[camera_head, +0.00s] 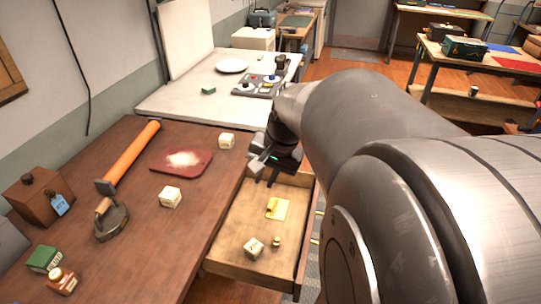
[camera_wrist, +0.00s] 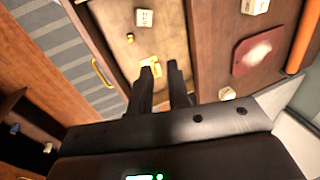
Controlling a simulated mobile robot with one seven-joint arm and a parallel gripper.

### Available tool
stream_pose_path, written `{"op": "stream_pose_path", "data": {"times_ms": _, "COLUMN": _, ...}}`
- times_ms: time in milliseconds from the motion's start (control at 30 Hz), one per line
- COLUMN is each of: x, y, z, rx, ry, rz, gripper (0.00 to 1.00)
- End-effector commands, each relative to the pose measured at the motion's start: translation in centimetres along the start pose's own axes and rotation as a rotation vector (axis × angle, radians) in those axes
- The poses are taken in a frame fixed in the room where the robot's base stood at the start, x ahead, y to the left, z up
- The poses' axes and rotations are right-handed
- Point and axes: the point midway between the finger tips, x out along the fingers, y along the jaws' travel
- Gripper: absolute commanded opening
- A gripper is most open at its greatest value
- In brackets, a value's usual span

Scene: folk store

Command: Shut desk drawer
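The desk (camera_head: 110,250) has a wooden drawer (camera_head: 232,228) pulled out on its right side. Its front panel is on the right, with a brass handle (camera_head: 315,240) on the outside. The handle also shows in the wrist view (camera_wrist: 101,73). Inside the drawer lie a yellow plate-like piece (camera_head: 282,209), a small brass item (camera_head: 276,242) and a cream cube (camera_head: 254,247). My gripper (camera_head: 263,178) is over the far end of the drawer. In the wrist view its two dark fingers (camera_wrist: 164,70) are apart with nothing held between them. Contact with the drawer cannot be told.
A white table (camera_head: 180,95) adjoins behind. Floor lies right of the drawer.

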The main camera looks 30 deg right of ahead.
Motion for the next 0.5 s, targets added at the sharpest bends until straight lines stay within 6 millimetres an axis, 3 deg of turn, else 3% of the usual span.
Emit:
{"op": "stream_pose_path", "data": {"times_ms": 200, "x": 2.7, "y": 4.0, "z": -6.3, "rx": 0.339, "ry": -0.105, "rz": -0.045, "gripper": 0.00}}
{"op": "stream_pose_path", "data": {"times_ms": 367, "x": 4.9, "y": 7.9, "z": -10.5, "rx": 0.584, "ry": -0.173, "rz": -0.089, "gripper": 0.00}}
{"op": "stream_pose_path", "data": {"times_ms": 500, "x": 7.0, "y": 12.2, "z": -13.8, "rx": 0.797, "ry": -0.229, "rz": -0.136, "gripper": 0.00}}
